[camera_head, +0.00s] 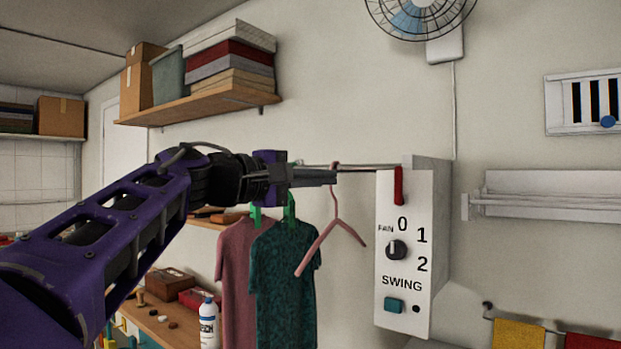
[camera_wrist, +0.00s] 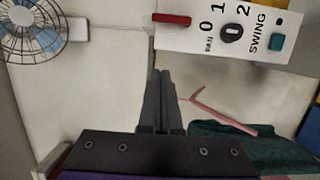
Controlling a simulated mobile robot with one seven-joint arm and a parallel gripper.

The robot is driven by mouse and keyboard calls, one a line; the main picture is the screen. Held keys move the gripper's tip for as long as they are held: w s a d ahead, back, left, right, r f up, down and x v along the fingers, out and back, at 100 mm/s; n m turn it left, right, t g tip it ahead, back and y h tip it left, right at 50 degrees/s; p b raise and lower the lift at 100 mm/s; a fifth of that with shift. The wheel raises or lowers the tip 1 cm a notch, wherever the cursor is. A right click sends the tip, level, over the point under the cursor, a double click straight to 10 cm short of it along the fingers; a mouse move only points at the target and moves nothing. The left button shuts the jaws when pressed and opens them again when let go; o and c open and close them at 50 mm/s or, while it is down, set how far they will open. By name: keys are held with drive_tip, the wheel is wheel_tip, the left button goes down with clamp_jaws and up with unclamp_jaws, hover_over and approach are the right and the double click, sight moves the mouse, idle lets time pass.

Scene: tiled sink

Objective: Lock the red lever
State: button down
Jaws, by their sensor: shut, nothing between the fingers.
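The red lever (camera_head: 398,186) is a short bar on the front of the white fan control box (camera_head: 420,280), near its top left corner. It stands upright in the head view. In the wrist view the lever (camera_wrist: 172,19) lies crosswise at the end of the box, beyond my fingertips. My gripper (camera_head: 335,177) is shut and empty, pointing right toward the lever. In the head view its tips are left of the lever with a gap between. The wrist view also shows the shut fingers (camera_wrist: 160,72), apart from the lever.
A clothes rail (camera_head: 365,167) with a pink hanger (camera_head: 335,220) and two shirts (camera_head: 285,265) is near my gripper. The box also has a round knob (camera_head: 397,250) and a teal button (camera_head: 394,305). A wall fan (camera_head: 420,12) is above. A shelf with boxes (camera_head: 228,98) is upper left.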

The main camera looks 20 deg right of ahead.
sight(400, 186)
drive_tip(key=d, duration=0.6)
drive_tip(key=w+d, duration=0.1)
drive_tip(key=d, duration=0.2)
drive_tip(key=shift+w+d, duration=0.1)
drive_tip(key=shift+d, duration=0.2)
drive_tip(key=shift+s+d, duration=0.45)
